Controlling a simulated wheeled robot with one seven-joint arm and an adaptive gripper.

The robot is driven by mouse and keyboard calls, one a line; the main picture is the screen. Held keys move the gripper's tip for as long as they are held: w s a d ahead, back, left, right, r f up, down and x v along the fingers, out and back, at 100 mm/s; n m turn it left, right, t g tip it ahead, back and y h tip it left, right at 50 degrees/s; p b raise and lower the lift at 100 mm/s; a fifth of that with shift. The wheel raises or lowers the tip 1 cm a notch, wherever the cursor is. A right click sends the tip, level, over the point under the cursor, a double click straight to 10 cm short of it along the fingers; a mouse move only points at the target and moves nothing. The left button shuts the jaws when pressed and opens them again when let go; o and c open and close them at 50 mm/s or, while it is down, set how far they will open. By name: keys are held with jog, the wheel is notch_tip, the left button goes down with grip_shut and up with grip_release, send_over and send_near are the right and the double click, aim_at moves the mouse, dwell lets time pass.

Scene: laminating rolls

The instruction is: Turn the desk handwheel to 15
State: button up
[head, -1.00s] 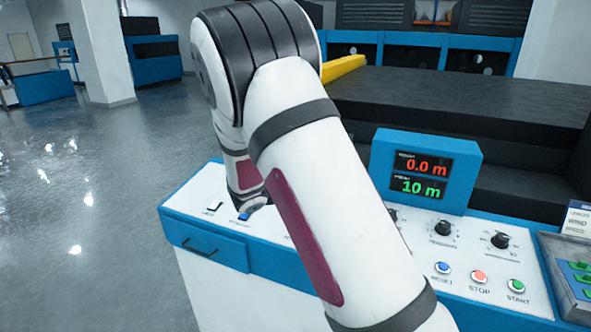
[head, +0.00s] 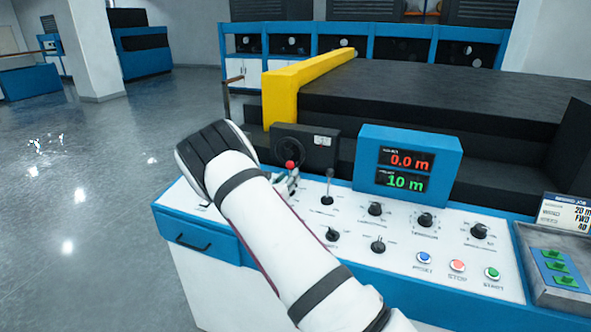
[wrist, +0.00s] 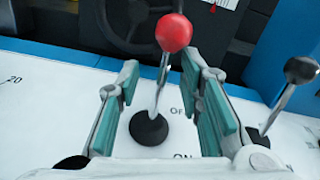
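A black round wheel (head: 286,143) shows on a dark box behind the desk, partly hidden by a red-knobbed lever. Part of it shows at the top of the wrist view (wrist: 135,22). A printed "20" (wrist: 14,79) lies on the white desk top at the left of the wrist view; I cannot tell which control it belongs to. My gripper (head: 288,182) is over the desk by the red-knobbed lever (head: 289,165). In the wrist view its open fingers (wrist: 160,105) stand on either side of that lever (wrist: 173,33), with gaps visible. My arm hides part of the desk's left side.
A second lever (head: 328,187) with a dark knob stands close on the right. The display (head: 408,172) reads 0.0 m and 10 m. Several black knobs and the RESET, STOP and START buttons (head: 457,265) lie further right, beside a grey tray (head: 528,268).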

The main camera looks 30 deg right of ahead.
aim_at(296, 166)
jog(key=x, duration=0.7)
jog(key=shift+c, duration=0.6)
grip_shut()
